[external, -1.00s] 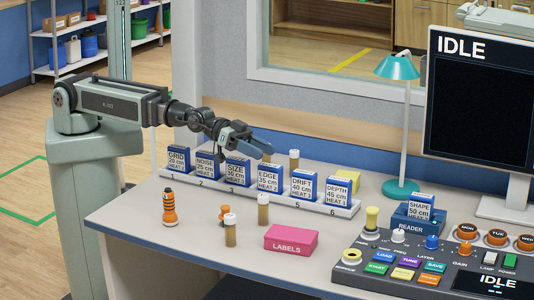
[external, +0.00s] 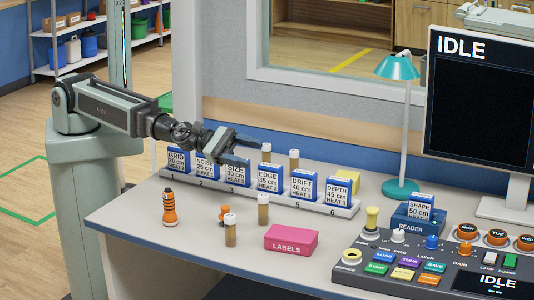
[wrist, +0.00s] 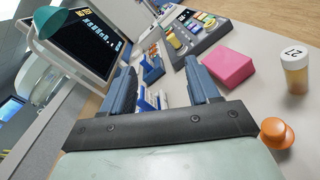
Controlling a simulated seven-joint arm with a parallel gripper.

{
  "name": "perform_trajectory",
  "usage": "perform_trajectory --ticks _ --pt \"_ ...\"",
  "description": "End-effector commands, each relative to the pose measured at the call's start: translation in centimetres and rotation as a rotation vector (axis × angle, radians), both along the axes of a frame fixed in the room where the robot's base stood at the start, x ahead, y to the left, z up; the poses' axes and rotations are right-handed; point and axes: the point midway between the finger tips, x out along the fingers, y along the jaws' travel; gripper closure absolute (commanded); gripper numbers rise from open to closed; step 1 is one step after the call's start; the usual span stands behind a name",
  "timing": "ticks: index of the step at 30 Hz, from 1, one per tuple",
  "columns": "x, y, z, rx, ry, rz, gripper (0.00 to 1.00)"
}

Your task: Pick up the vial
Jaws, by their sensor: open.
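Several amber vials with white caps show in the external view. One vial (external: 230,231) and another vial (external: 263,209) stand upright on the table left of the pink box. Two more, a vial (external: 294,158) and a vial (external: 266,153), stand behind the card rack, their lower parts hidden. My gripper (external: 256,144) is open and empty above the rack, apart from the vials. In the wrist view my gripper (wrist: 162,82) has its blue fingers spread. A vial with a "27" on its cap (wrist: 297,76) stands right of them.
A white rack (external: 343,211) holds several blue cards. A pink LABELS box (external: 290,240), an orange striped figure (external: 169,207) and a small orange knob-like object (external: 224,213) stand in front. A control panel (external: 380,281), reader (external: 416,226) and teal lamp (external: 401,189) are to the right.

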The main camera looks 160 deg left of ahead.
Motion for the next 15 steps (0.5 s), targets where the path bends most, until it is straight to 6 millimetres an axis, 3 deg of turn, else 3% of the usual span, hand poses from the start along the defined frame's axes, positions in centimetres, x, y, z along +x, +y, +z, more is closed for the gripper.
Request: perform_trajectory --ticks 15 --pt "0.23 -0.54 -0.31 -0.365 -0.331 0.042 0.4"
